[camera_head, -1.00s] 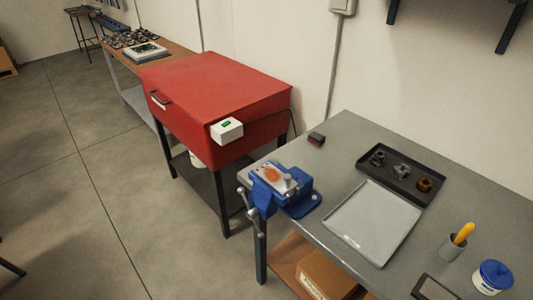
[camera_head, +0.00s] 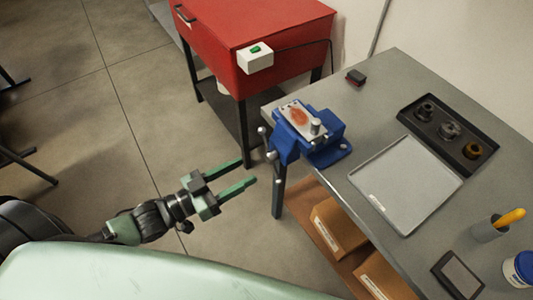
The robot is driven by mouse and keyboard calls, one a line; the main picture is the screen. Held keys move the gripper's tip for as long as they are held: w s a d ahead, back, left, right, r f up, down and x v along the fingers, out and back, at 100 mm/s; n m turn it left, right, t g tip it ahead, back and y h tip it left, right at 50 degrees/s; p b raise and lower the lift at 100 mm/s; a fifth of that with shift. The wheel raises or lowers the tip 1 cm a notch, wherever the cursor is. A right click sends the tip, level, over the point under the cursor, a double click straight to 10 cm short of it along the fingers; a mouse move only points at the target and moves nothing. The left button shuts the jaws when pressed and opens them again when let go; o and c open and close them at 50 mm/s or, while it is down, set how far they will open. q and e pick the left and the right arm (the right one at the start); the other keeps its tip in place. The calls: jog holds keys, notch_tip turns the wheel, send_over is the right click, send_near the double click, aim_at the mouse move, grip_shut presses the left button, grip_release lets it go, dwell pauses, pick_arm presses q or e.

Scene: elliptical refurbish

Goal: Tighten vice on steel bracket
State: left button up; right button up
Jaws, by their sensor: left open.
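The blue vice (camera_head: 318,141) is mounted at the near left corner of the grey workbench. The steel bracket (camera_head: 293,112), a pale plate with an orange-red patch, sits at the top of the vice jaws; I cannot tell how firmly it is clamped. The vice handle (camera_head: 270,154), a grey bar with ball ends, hangs on the vice's left side over the floor. My left gripper (camera_head: 246,173) is open and empty, its two green fingers pointing right toward the handle, a short way left of it and apart from it. My right gripper is not in view.
The workbench (camera_head: 391,107) carries a grey tray (camera_head: 405,186), a black tray (camera_head: 449,124) with several dark parts, a cup (camera_head: 487,231) with a yellow-handled tool and a blue-white tub (camera_head: 520,268). A red cabinet (camera_head: 237,38) stands behind the vice. Cardboard boxes (camera_head: 337,227) lie on the shelf below.

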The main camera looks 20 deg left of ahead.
aim_at(266, 158)
pick_arm(q)
jog(key=p+x, duration=0.1)
jog(key=x, duration=0.5)
jog(key=shift+w+r, duration=0.1)
jog(key=shift+r, duration=0.05)
jog(key=shift+w+d, duration=0.4)
jog(key=shift+w, duration=0.1)
grip_shut()
dwell(0.9)
